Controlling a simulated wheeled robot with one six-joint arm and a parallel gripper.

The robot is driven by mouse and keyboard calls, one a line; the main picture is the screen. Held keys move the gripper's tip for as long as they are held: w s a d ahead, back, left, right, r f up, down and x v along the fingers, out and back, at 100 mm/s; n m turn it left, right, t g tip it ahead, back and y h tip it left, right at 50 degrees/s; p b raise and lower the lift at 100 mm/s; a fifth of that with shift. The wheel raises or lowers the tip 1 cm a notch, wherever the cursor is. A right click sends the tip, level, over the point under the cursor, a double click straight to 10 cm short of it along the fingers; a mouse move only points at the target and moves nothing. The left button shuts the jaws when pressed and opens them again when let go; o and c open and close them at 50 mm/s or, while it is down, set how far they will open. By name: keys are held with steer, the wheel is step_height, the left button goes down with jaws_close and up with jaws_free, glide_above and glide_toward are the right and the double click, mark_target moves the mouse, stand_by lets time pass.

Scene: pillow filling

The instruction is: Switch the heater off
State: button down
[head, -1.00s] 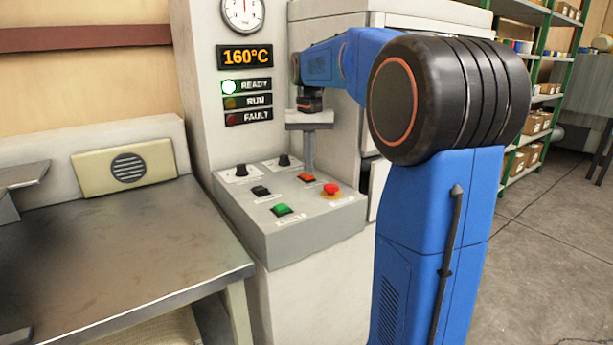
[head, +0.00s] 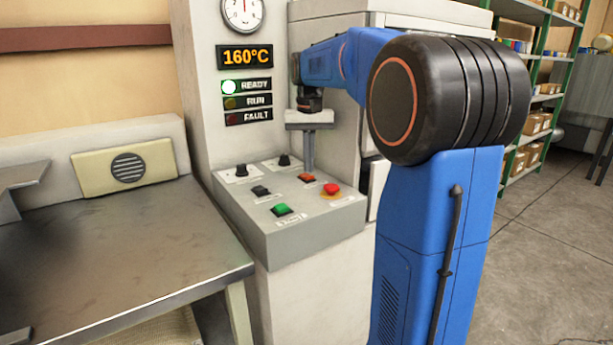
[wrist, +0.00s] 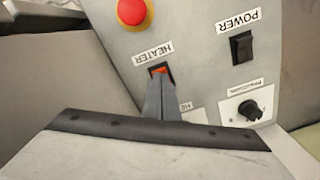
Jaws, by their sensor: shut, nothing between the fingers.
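The heater switch (head: 306,178) is a small orange-red rocker on the sloped control panel (head: 262,240). In the wrist view the heater switch (wrist: 159,69) sits below the HEATER label, which appears upside down. My gripper (head: 309,172) points down with its fingers shut and empty. Its fingertips (wrist: 159,82) are right at the switch and hide part of it. I cannot tell for certain whether they touch it.
A red emergency button (head: 331,188), a green button (head: 282,210), a black POWER switch (wrist: 241,46) and black knobs share the panel. A metal table (head: 110,250) stands left.

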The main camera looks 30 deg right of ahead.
mark_target(309, 176)
steer(key=shift+f, duration=0.75)
stand_by(0.9)
steer(key=shift+r, duration=0.1)
step_height(309, 176, up, 7)
stand_by(0.9)
stand_by(0.5)
